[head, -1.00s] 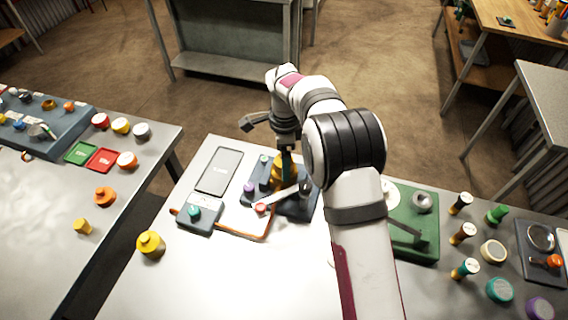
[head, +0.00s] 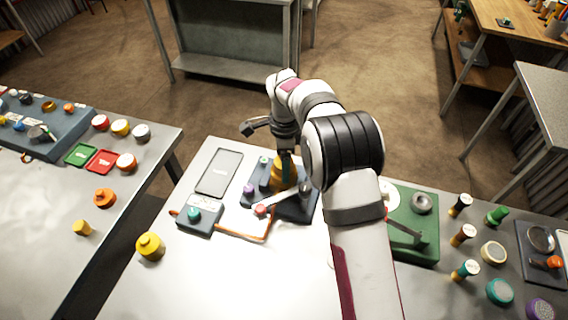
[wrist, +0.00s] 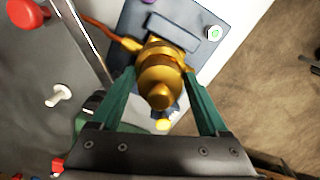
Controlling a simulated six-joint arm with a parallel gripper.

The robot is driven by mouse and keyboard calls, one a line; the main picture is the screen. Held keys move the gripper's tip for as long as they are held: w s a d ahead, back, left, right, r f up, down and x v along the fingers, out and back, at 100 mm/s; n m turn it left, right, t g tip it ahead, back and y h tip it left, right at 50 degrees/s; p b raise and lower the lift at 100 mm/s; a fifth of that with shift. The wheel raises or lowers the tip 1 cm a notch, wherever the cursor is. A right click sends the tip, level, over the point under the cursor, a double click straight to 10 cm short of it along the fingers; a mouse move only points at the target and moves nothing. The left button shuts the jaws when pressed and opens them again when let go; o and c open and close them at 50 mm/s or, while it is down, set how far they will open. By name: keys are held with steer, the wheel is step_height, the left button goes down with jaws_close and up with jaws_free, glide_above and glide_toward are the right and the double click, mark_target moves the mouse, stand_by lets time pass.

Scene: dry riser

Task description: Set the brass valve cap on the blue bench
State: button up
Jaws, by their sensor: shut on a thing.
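The brass valve cap (wrist: 160,82) is a stepped, gold-coloured round piece with a small knob, between my green fingers in the wrist view. My gripper (wrist: 160,74) is shut on it. In the head view my gripper (head: 285,160) points down over a dark blue fixture (head: 300,208) on the near grey bench, and the brass (head: 279,178) shows partly behind the finger. The cap is over or on the fixture; I cannot tell whether they touch. No bench top looks plainly blue; a bench at the back (head: 232,42) is dark grey-green.
A lever with a red knob (head: 260,211) and an orange cable (head: 246,238) lie close to the gripper. A yellow cap (head: 150,246) stands at the bench's left. A green fixture (head: 425,245) stands to the right. The near bench's front is clear.

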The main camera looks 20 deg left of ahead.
step_height(320, 180, up, 4)
steer(key=shift+r, duration=0.1)
steer(key=d+r, duration=0.6)
steer(key=d, duration=0.5)
steer(key=w+d+f, duration=0.1)
steer(key=d+f, duration=0.1)
steer(key=f, duration=0.4)
steer(key=w+d+f, duration=0.2)
steer(key=f, duration=0.4)
steer(key=w+d+f, duration=0.2)
steer(key=f, duration=0.4)
steer(key=shift+w+f, duration=0.1)
steer(key=shift+w, duration=0.1)
steer(key=o, duration=1.6)
steer(key=shift+f, duration=0.15)
